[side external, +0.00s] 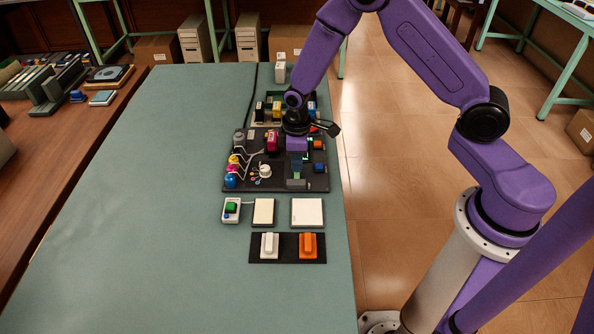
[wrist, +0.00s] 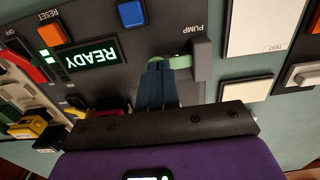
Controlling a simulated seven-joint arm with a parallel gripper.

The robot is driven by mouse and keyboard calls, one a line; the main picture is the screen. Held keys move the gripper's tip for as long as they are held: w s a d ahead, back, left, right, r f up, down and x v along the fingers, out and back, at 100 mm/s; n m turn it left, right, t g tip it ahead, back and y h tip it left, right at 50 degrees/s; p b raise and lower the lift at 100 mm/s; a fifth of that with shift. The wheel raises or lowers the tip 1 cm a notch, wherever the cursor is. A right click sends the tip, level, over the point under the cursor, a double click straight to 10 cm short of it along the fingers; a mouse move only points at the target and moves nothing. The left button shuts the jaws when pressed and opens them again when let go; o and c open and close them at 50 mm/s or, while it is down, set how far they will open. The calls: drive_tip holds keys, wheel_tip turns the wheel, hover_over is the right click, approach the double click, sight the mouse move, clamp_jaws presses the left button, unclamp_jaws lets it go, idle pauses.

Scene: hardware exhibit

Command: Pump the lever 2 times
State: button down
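The pump lever shows in the wrist view as a pale green handle (wrist: 182,64) beside a grey bracket (wrist: 203,62), under the printed word PUMP. In the side view its grey base (side external: 296,184) is at the front right of the dark control board (side external: 240,184). My gripper (wrist: 166,68) has its dark blue fingers close together, with the tips overlapping the green handle. The fingers look shut; I cannot tell whether they touch the lever. In the side view my gripper (side external: 297,168) points down just above the lever base. The handle is partly hidden by the fingers.
A lit READY display (wrist: 91,56), an orange button (wrist: 50,33) and a blue button (wrist: 131,13) are near the lever. Knobs and coloured parts crowd the board's left side. A white plate (side external: 307,212) and an orange rocker switch (side external: 308,245) lie in front. The table's left is clear.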

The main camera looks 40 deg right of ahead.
drive_tip(key=shift+r, duration=1.7)
drive_tip(key=shift+f, duration=1.7)
drive_tip(key=shift+r, duration=1.7)
drive_tip(key=shift+r, duration=0.1)
wheel_tip(320, 180, up, 7)
